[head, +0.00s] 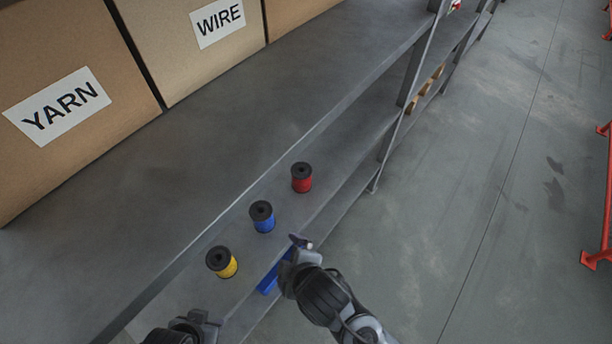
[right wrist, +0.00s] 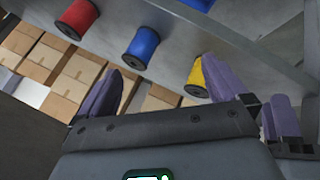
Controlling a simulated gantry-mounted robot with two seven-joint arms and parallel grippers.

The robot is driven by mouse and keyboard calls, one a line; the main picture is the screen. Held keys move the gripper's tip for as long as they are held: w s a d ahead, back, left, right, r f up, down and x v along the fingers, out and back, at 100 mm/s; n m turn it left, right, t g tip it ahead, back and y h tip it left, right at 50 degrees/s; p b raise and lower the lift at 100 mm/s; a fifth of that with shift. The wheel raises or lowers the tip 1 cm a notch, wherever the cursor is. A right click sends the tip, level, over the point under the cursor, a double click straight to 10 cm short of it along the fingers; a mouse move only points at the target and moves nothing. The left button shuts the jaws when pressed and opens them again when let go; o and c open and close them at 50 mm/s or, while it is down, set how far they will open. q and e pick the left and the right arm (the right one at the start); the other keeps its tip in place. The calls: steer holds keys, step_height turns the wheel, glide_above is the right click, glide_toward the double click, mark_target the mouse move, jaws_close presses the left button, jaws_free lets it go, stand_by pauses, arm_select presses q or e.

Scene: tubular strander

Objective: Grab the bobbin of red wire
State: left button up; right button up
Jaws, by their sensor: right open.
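The bobbin of red wire (head: 302,178) stands upright on the narrow front shelf, farthest up the row in the head view; it also shows at the upper left of the right wrist view (right wrist: 77,17). A blue bobbin (head: 262,217) and a yellow bobbin (head: 222,262) stand nearer in the same row. My right gripper (head: 297,245) is open and empty, at the shelf's outer edge beside the blue bobbin and short of the red one. My left gripper (head: 198,325) is partly in view at the bottom, below the yellow bobbin; its jaws are unclear.
Cardboard boxes labelled YARN (head: 58,105) and WIRE (head: 217,23) stand on the wide upper shelf (head: 220,130). A blue object (head: 268,283) lies partly hidden behind my right gripper. Metal uprights rise farther along the shelf. The floor to the right is clear up to a red frame (head: 602,235).

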steer(key=w+a+n+t, duration=0.1)
steer(key=w+a+n, duration=0.2)
steer(key=a+n, duration=0.3)
steer(key=n+t+h+b, duration=0.25)
steer(key=n+t, duration=0.25)
steer(key=n, duration=1)
glide_toward(301, 169)
steer(key=b+x, duration=0.2)
steer(key=x, duration=0.6)
steer(key=shift+b, duration=0.3)
steer(key=shift+w+f, duration=0.2)
steer(key=shift+w, duration=0.25)
